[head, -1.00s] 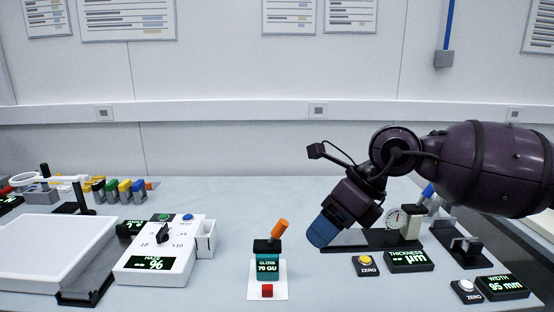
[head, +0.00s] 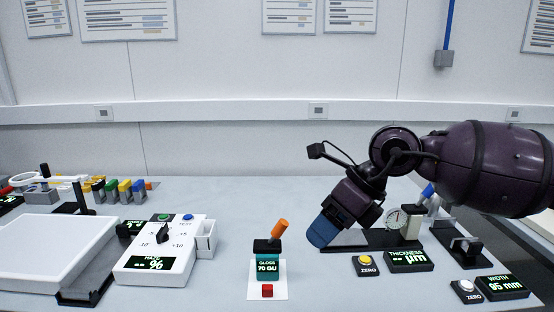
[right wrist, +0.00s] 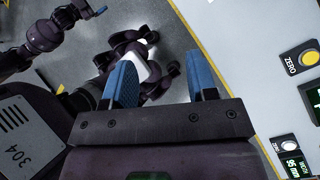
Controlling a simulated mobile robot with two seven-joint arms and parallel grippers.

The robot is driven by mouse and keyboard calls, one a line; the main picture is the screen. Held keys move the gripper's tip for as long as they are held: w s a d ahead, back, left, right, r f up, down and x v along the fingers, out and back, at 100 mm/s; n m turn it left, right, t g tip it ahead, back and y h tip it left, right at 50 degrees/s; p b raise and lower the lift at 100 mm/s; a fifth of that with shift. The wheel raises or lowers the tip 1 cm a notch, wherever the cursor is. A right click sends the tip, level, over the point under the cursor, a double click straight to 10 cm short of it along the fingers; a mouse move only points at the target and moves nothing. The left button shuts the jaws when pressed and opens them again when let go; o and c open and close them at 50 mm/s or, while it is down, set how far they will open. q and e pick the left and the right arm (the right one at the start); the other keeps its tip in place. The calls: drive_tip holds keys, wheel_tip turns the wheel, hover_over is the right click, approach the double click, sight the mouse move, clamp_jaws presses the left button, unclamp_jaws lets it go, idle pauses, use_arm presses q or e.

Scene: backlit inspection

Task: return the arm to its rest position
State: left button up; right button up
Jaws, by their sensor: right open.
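My right arm comes in from the right in the head view, with its right gripper (head: 322,234) pointing down and left over the bench, in front of the thickness gauge (head: 408,260). In the right wrist view, the two blue fingers of the right gripper (right wrist: 161,84) stand apart with nothing between them. Beyond them show the floor and parts of my own body. My left gripper is not in the head view.
A gloss meter (head: 268,266) with an orange handle stands left of the gripper. A haze unit (head: 152,270) and a white light panel (head: 40,250) are farther left. A width gauge (head: 502,288) is at right. Bare bench lies between the haze unit and the gloss meter.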

drive_tip(key=s+a+f+m+y, duration=0.75)
drive_tip(key=m+y, duration=0.25)
drive_tip(key=y, duration=0.3)
drive_tip(key=d+f+m+t+h, duration=0.6)
drive_tip(key=d+f+m+t, duration=0.15)
drive_tip(key=m, duration=0.55)
drive_tip(key=d+f+m+t+h, duration=0.5)
drive_tip(key=d+f+m+t, duration=0.3)
drive_tip(key=m, duration=0.5)
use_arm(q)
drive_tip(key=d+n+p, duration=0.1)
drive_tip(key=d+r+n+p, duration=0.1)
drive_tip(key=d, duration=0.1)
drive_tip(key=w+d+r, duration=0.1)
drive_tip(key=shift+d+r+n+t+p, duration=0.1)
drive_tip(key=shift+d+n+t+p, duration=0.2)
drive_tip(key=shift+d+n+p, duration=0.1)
use_arm(e)
drive_tip(key=s+d+f+m+g+h, duration=0.2)
drive_tip(key=s+d+f+m+h, duration=0.2)
drive_tip(key=s+f, duration=0.3)
drive_tip(key=s+d+f+m+g+h, duration=0.2)
drive_tip(key=s+d+f+m+h, duration=0.2)
drive_tip(key=s, duration=0.6)
drive_tip(key=d+f+m, duration=0.2)
drive_tip(key=d+f, duration=0.1)
drive_tip(key=f, duration=0.1)
drive_tip(key=shift+s+g+h, duration=0.3)
drive_tip(key=shift+g, duration=0.05)
